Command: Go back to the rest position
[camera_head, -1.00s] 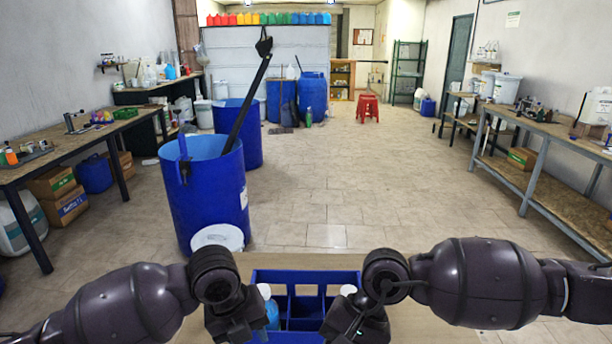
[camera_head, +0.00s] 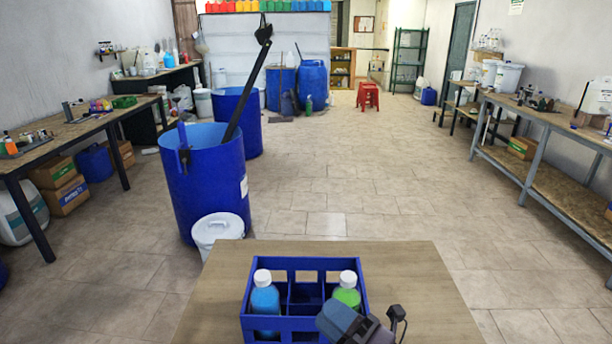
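A blue crate with compartments (camera_head: 249,326) stands on the wooden table. A blue bottle with a white cap (camera_head: 265,299) is upright in its left column. A green bottle with a white cap (camera_head: 347,293) is upright in its right column. My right gripper (camera_head: 350,325) shows at the bottom edge, in front of the crate's right side, and hides part of the crate's near wall. Its fingers do not show clearly enough to tell whether it is open or shut. My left gripper is out of view.
The wooden table (camera_head: 418,292) is clear on both sides of the crate. A white lidded bucket (camera_head: 219,232) and a large blue drum (camera_head: 207,190) with a dark paddle (camera_head: 250,82) stand beyond its left edge. Workbenches line both walls; the floor between is open.

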